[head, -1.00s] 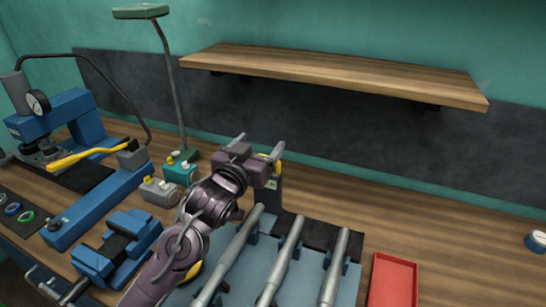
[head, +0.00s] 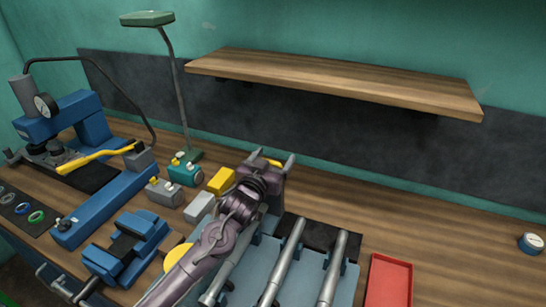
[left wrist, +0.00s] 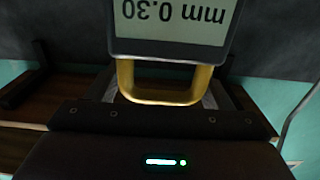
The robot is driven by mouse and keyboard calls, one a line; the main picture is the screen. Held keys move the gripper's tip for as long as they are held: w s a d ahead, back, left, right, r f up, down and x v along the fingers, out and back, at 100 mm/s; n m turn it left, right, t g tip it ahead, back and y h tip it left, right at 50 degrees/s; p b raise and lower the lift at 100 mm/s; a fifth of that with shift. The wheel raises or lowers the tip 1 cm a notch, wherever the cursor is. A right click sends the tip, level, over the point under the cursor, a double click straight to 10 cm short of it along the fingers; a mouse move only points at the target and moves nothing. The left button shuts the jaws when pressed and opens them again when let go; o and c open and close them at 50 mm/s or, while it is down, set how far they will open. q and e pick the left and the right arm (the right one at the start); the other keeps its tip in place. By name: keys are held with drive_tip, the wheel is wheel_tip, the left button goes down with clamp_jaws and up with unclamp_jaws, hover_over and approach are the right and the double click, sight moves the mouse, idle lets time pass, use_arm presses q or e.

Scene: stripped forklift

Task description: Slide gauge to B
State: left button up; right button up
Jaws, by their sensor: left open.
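The gauge shows in the left wrist view as a grey-framed display (left wrist: 170,28) reading "mm 0.30" upside down, with a yellow handle (left wrist: 163,97) below it. My left gripper (left wrist: 165,82) is open, with its grey fingers on either side of the handle. In the head view my left gripper (head: 266,158) is above the far end of the rod stand, and a bit of yellow shows between its fingers. Three grey rods (head: 333,268) lie side by side on the blue-grey stand (head: 302,270). My arm hides part of the nearest rod. I can make out no letter B. My right gripper is not in view.
A red tray (head: 389,282) lies right of the stand. A yellow block (head: 221,180) and a grey block (head: 199,207) are left of my arm. A blue press (head: 75,120), vise (head: 125,245) and lamp (head: 147,19) stand at left. A wooden shelf (head: 330,80) overhangs the back.

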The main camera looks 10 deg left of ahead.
use_arm(q)
drive_tip(key=c, duration=1.1)
drive_tip(key=s+d, duration=0.2)
drive_tip(key=d, duration=0.8)
drive_tip(key=shift+d+b, duration=0.4)
drive_tip(key=o, duration=1)
drive_tip(key=shift+o, duration=0.5)
